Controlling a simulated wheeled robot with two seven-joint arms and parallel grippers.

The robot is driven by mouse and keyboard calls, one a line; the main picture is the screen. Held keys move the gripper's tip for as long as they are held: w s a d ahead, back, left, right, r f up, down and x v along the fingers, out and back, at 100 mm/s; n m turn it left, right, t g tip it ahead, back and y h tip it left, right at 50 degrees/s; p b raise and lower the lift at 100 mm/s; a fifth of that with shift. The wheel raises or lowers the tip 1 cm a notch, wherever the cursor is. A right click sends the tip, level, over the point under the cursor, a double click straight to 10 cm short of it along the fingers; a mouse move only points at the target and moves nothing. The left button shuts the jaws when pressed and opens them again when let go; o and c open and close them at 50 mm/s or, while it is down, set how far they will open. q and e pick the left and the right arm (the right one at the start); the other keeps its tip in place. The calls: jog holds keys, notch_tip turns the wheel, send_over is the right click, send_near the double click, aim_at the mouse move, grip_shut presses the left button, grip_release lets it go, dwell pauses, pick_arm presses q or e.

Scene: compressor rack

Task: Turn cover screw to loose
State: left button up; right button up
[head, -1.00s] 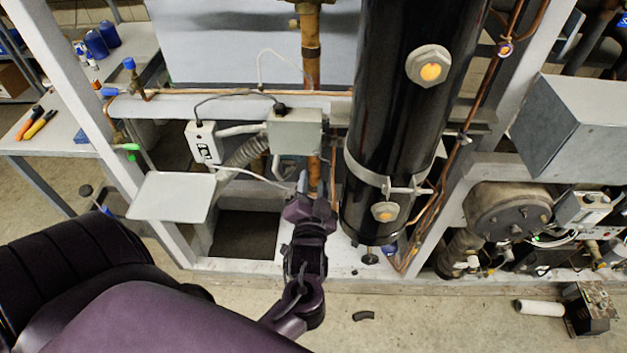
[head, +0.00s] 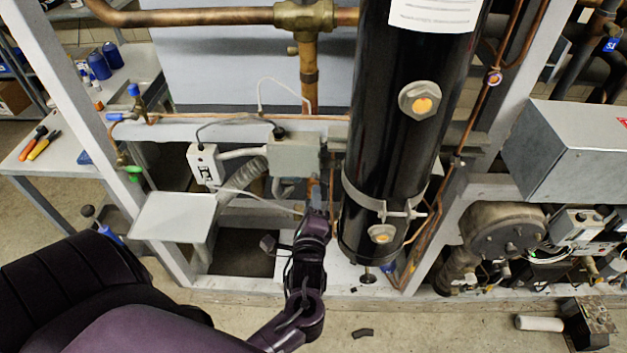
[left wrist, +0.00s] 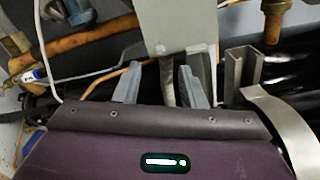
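A grey metal box (head: 293,156) with a conduit is mounted on the rack left of the black cylinder. Its flat face also shows in the left wrist view (left wrist: 182,26). I cannot make out a cover screw on it. My left gripper (head: 315,198) is below the box's right side, beside the vertical copper pipe. In the left wrist view the gripper (left wrist: 160,84) has its two fingers apart with nothing held; they point toward the box's lower edge, and contact is not clear. My right gripper is out of view.
The black cylinder (head: 402,110) and its metal clamp (head: 360,197) stand close to the right of my left gripper. A small white switch box (head: 205,163) and grey shelf plate (head: 172,216) are to the left. Cables and copper pipes run around the box.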

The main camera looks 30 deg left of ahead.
aim_at(314, 176)
pick_arm(q)
jog(key=p+x, duration=0.1)
jog(key=x, duration=0.5)
jog(key=shift+w+a, duration=0.1)
jog(key=shift+w, duration=0.05)
grip_shut()
